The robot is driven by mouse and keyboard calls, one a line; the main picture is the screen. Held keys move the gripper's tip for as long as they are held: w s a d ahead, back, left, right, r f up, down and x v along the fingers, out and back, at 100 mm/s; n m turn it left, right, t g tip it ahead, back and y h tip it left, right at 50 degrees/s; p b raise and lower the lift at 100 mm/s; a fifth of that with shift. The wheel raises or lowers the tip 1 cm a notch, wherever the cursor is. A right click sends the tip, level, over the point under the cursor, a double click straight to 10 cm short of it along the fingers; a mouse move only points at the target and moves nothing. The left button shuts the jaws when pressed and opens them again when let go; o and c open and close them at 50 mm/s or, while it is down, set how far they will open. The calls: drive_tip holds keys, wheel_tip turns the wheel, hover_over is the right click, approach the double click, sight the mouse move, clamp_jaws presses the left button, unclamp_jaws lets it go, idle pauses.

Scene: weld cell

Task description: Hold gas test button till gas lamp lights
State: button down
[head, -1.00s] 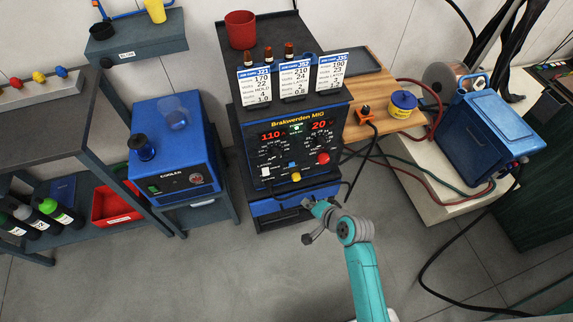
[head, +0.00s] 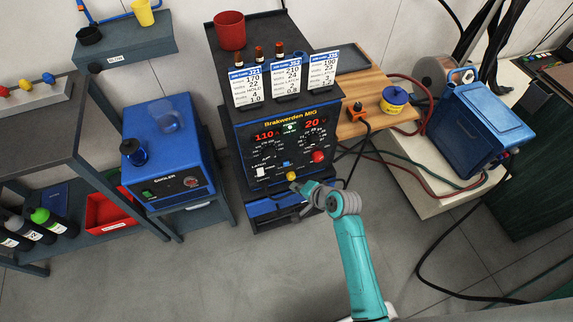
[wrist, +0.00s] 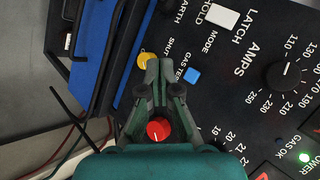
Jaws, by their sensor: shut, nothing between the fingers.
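The welder's panel (head: 272,150) faces me. In the wrist view a small blue button (wrist: 192,75) has a label beside it that reads "GAS TE", the rest hidden. My gripper (wrist: 166,66) is shut and empty. Its fingertips are between the blue button and a yellow button (wrist: 148,60), nearer the yellow one; I cannot tell whether they touch the panel. In the head view my gripper (head: 296,187) is just below the yellow button (head: 292,176). A green lamp (wrist: 305,157) glows near the words "GAS OK" and "POWER"; I cannot tell which label is its own.
A red knob (wrist: 158,130) shows between my fingers, beyond them. A white switch (wrist: 221,16) and the black amps knob (wrist: 283,75) stand out from the panel. Setting cards (head: 287,78) stand above it. The blue cooler (head: 165,140) is at left, a wooden shelf (head: 366,90) at right.

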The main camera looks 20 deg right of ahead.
drive_tip(key=shift+w, duration=2.95)
drive_tip(key=shift+w, duration=0.15)
drive_tip(key=shift+w, duration=0.25)
drive_tip(key=shift+w, duration=0.5)
idle(1.3)
drive_tip(key=shift+s, duration=0.1)
idle(0.3)
drive_tip(key=shift+s, duration=0.8)
drive_tip(key=shift+s, duration=2.55)
